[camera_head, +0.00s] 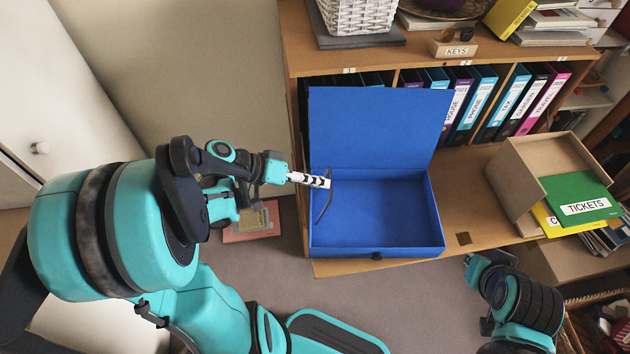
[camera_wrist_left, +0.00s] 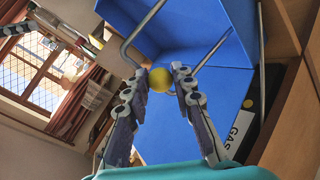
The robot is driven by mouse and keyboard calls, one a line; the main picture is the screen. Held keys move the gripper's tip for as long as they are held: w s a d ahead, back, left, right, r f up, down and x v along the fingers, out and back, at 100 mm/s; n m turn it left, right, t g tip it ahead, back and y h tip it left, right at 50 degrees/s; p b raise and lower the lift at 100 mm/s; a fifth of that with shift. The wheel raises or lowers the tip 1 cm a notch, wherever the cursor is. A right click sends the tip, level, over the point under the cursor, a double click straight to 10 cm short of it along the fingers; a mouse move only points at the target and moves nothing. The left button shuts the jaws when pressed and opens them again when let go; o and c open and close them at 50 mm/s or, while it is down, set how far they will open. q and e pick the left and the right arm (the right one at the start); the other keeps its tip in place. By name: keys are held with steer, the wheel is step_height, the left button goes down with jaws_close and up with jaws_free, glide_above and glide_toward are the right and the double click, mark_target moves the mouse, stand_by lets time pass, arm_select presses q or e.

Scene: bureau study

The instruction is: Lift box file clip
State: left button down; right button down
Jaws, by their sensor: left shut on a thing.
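The blue box file (camera_head: 385,210) stands on the wooden shelf with its lid (camera_head: 378,130) open and leaning back. Its clip is a bent metal wire (camera_head: 322,208) at the box's left side, sticking up from the inside. My left gripper (camera_head: 318,181) is shut on the clip at the left edge of the box. In the left wrist view, the fingertips close about a yellow ball-shaped knob (camera_wrist_left: 160,79) on the clip, and wire (camera_wrist_left: 140,32) runs past them. The clip's lower end is hard to make out.
Binders (camera_head: 480,95) stand behind the box. A cardboard box (camera_head: 512,185) with a green TICKETS folder (camera_head: 578,198) stands to the right. A wicker basket (camera_head: 357,16) and a KEYS box (camera_head: 453,49) sit on top. Bare shelf lies right of the box.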

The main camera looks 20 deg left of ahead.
arm_select(q)
steer(key=shift+s+a+f, duration=0.1)
steer(key=shift+a+f, duration=0.05)
steer(key=shift+f, duration=0.2)
steer(key=c, duration=1.3)
jaws_free()
steer(key=shift+o, duration=0.2)
steer(key=shift+a, duration=0.1)
steer(key=shift+r, duration=0.1)
steer(key=v, duration=1.1)
steer(key=shift+a+r, duration=0.2)
steer(key=shift+r, duration=0.15)
steer(key=shift+s+f, duration=0.1)
steer(key=shift+s, duration=0.1)
